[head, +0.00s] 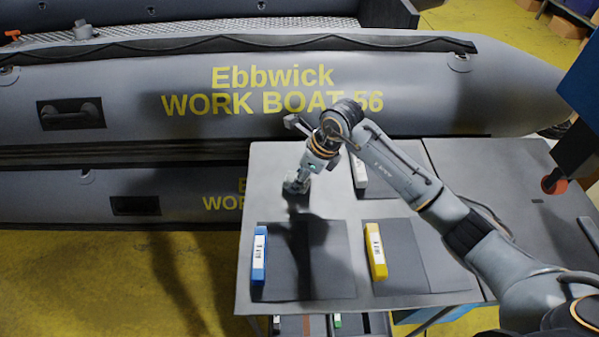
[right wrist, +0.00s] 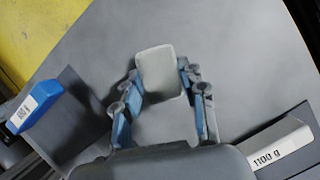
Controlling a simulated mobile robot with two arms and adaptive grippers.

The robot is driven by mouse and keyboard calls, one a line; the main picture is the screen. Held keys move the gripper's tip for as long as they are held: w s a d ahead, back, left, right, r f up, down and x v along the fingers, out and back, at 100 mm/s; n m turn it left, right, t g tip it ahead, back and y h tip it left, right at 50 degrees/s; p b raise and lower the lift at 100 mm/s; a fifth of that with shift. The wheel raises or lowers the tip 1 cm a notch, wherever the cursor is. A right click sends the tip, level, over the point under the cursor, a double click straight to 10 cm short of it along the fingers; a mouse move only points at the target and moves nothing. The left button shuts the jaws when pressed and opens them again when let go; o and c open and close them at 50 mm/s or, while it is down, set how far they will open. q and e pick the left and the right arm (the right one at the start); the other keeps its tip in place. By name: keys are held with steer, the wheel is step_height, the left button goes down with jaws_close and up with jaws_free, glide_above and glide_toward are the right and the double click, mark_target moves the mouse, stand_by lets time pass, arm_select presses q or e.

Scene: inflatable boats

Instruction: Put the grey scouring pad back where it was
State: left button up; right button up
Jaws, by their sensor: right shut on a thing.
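My right gripper (head: 296,187) points down over the back left part of the grey table (head: 268,200). It is shut on the grey scouring pad (right wrist: 158,72), which shows pale grey between the two blue-sided fingers in the right wrist view. In the head view the pad is mostly hidden at the fingertips. I cannot tell whether it touches the table. My left gripper is not in view.
Dark mats hold a blue block (head: 259,257) at front left, a yellow block (head: 376,251) at front right and a white block marked 1100 g (right wrist: 276,147) at back right. Grey inflatable boats (head: 150,105) stand behind. An open drawer (head: 350,324) shows below the table.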

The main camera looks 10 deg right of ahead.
steer(key=shift+f+b, duration=0.25)
steer(key=shift+b, duration=0.05)
steer(key=o, duration=1.1)
steer(key=shift+r, duration=0.15)
steer(key=shift+r, duration=0.25)
steer(key=b+v, duration=0.2)
steer(key=v, duration=0.9)
steer(key=shift+s+d+r, duration=0.2)
steer(key=shift+d+r, duration=0.05)
steer(key=shift+r, duration=0.05)
